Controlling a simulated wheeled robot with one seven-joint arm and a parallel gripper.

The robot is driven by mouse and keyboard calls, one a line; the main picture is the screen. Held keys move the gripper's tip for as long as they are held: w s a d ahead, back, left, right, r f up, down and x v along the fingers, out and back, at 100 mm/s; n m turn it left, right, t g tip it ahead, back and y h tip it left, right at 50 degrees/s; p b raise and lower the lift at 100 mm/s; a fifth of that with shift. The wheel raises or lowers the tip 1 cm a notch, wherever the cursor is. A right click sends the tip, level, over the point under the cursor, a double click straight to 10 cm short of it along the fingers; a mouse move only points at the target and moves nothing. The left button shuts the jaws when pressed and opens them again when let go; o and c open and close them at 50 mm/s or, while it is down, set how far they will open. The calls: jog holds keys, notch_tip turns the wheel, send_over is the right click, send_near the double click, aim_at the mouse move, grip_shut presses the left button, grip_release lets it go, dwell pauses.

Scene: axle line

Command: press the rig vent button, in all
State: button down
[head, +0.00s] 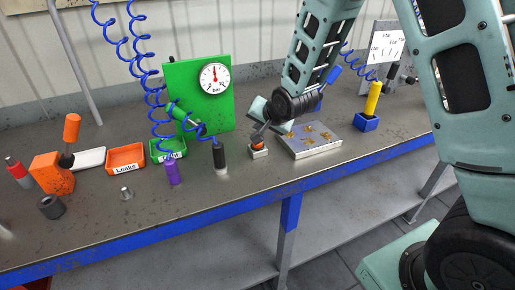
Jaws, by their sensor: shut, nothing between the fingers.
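The vent button appears to be the small orange-red button (257,144) on a pale base on the bench, in front of the green rig panel. My gripper (258,134) is shut and empty, pointing down right over the button. Its tips partly hide the button's top; I cannot tell whether they touch it. The green rig panel (185,85) stands upright with a round white gauge (214,79) marked "bar", its needle pointing roughly upward. Blue coiled hoses hang in front of the panel.
A grey plate with brass parts (313,147) lies right of the button. A black and white cylinder (219,156) and a purple one (172,172) stand left. An orange tray labelled "Leaks" (126,155) and a green tray (160,148) sit farther left. A yellow-handled tool (373,98) stands right.

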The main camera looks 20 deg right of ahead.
aim_at(260, 150)
jog(key=shift+f+b, duration=0.8)
jog(key=shift+f, duration=0.6)
jog(key=shift+f, duration=0.1)
dwell(0.8)
jog(key=shift+f+b, duration=0.3)
jog(key=shift+b, duration=0.15)
jog(key=shift+f+b, duration=0.4)
jog(key=shift+f, duration=0.05)
dwell(0.5)
jog(key=shift+s+f+b, duration=0.2)
jog(key=shift+f+b, duration=0.1)
jog(key=shift+f, duration=0.2)
dwell(0.6)
jog(key=shift+w+r+p, duration=0.1)
jog(key=shift+r+p, duration=0.6)
jog(key=shift+r, duration=0.4)
jog(key=shift+r, duration=0.15)
